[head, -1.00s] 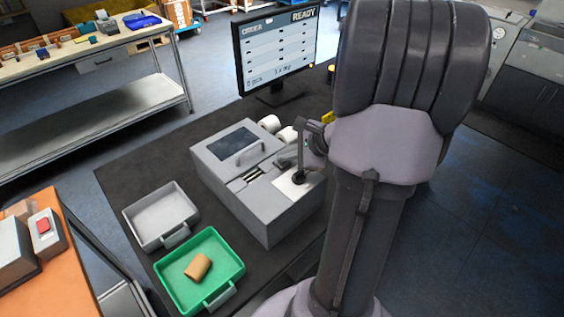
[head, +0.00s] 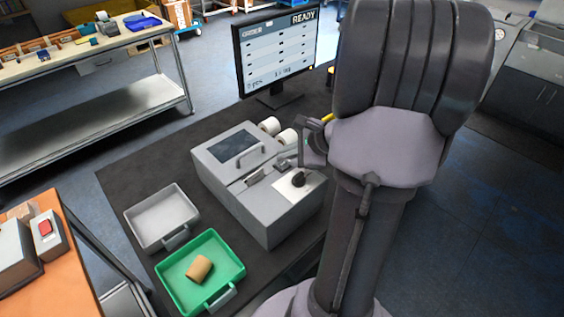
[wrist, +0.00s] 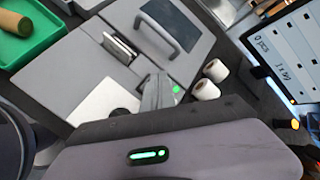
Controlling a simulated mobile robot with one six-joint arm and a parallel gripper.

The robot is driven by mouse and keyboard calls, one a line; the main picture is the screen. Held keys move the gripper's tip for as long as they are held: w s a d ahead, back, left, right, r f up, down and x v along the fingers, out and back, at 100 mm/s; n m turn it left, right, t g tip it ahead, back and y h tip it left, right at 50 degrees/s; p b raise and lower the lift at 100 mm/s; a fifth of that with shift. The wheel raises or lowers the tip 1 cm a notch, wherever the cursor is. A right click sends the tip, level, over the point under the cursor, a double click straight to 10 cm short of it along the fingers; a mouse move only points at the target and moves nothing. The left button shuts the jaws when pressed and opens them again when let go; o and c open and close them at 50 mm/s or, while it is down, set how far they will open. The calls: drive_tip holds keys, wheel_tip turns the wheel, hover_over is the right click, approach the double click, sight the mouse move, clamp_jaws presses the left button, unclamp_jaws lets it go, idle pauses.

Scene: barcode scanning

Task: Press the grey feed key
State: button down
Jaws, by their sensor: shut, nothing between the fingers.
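The grey label machine (head: 265,205) stands on the dark mat, with a dark window, a handle and a slot on top. It also fills the upper left of the wrist view (wrist: 75,65). A white plate (head: 290,187) with a dark knob (head: 298,180) is on its near right part. I cannot single out the grey feed key; it may be behind my fingers. My gripper (head: 283,163) is shut and empty over the machine's top, between the handle and the white plate. In the wrist view its grey fingers (wrist: 155,92) hide that spot, and contact cannot be told.
A monitor (head: 278,52) reading READY stands behind the machine. White rolls (head: 270,126) sit at its back. My arm blocks the right side.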

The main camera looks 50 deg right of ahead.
sight(285, 166)
wheel_tip(285, 166, up, 5)
drive_tip(key=p, duration=0.4)
idle(0.8)
drive_tip(key=w+a+r+n+g+y+b, duration=0.25)
drive_tip(key=a+n, duration=0.55)
drive_tip(key=a, duration=0.8)
drive_tip(key=s+a+n+b, duration=0.1)
drive_tip(key=s+a+n, duration=0.5)
drive_tip(key=a, duration=0.3)
drive_tip(key=s+a+r+n+h+b, duration=0.1)
drive_tip(key=s+a+n+b, duration=0.1)
drive_tip(key=s+a+n, duration=0.4)
drive_tip(key=a+n+g, duration=0.1)
drive_tip(key=a, duration=0.3)
drive_tip(key=shift+s+r+n, duration=0.15)
drive_tip(key=shift+s+n, duration=0.1)
drive_tip(key=shift+n, duration=0.05)
